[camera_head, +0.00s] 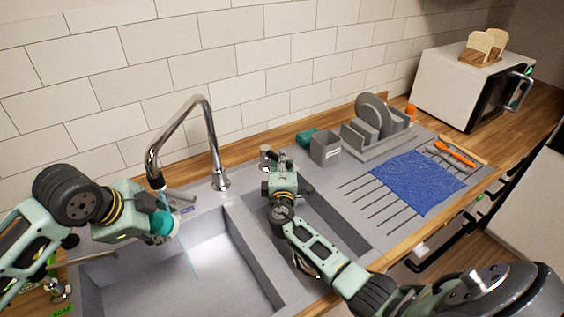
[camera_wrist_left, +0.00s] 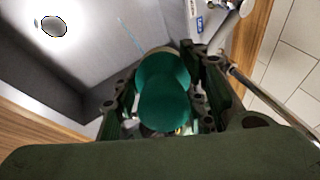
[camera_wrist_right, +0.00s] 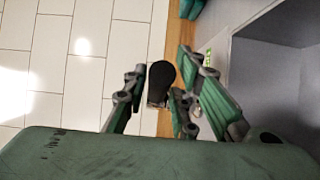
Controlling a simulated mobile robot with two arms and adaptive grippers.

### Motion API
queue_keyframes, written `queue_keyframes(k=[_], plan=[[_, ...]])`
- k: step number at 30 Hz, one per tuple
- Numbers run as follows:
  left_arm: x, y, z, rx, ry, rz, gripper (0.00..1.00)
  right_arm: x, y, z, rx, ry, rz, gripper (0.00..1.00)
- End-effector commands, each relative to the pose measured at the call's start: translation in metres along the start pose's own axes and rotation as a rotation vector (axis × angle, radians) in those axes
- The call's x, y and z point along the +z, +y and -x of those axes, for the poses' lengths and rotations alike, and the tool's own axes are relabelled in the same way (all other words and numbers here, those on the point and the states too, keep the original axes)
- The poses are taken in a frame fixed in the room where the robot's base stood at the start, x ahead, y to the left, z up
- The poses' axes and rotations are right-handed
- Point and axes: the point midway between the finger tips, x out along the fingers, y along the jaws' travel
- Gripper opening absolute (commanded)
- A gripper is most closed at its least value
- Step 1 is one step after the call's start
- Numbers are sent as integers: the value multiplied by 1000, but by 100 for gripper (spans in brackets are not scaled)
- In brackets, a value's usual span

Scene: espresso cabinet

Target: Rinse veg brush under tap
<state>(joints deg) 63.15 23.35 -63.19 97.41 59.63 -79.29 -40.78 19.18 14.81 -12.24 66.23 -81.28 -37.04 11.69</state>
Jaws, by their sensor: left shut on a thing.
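The veg brush, a teal rounded thing (camera_head: 163,223), is held by my left gripper (camera_head: 150,215) over the left sink basin, close below the tap's spout. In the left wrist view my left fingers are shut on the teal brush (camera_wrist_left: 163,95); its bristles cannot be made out. The chrome tap (camera_head: 207,125) arches over the basin, and a thin bluish line of water (camera_head: 190,255) shows below the brush. My right gripper (camera_head: 272,183) is over the back of the small right basin. In the right wrist view its fingers (camera_wrist_right: 160,95) are apart, with a dark rounded knob (camera_wrist_right: 161,76) between or beyond them.
A grey holder (camera_head: 325,149) and a dish rack with plates (camera_head: 375,125) stand behind the drainboard. A blue cloth (camera_head: 418,182) and an orange-handled tool (camera_head: 455,153) lie at right. A microwave (camera_head: 465,85) stands at the back right. The left basin (camera_head: 225,285) is otherwise clear.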

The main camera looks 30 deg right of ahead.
Motion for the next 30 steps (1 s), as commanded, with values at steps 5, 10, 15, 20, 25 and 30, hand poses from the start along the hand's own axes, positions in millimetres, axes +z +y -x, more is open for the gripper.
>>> queue_keyframes(k=[5, 10, 15, 20, 25, 30], plan=[[0, 0, 0, -1, 0, 0, 19, 0, 0, 0, 1, -1, 2, 36], [0, 0, 0, -1, 0, 0, 19, 0, 0, 0, 1, -1, 2, 36], [0, 0, 0, -1, 0, 0, 19, 0, 0, 7, 1, -1, 2, 36], [0, 0, 0, -1, 0, 0, 19, 0, -1, 30, -1, 0, 1, 36], [0, 0, 0, -1, 0, 0, 19, 0, -1, 65, -2, 0, 1, 36], [0, 0, 0, -1, 0, 0, 19, 0, -1, 97, -2, 0, 2, 36]])
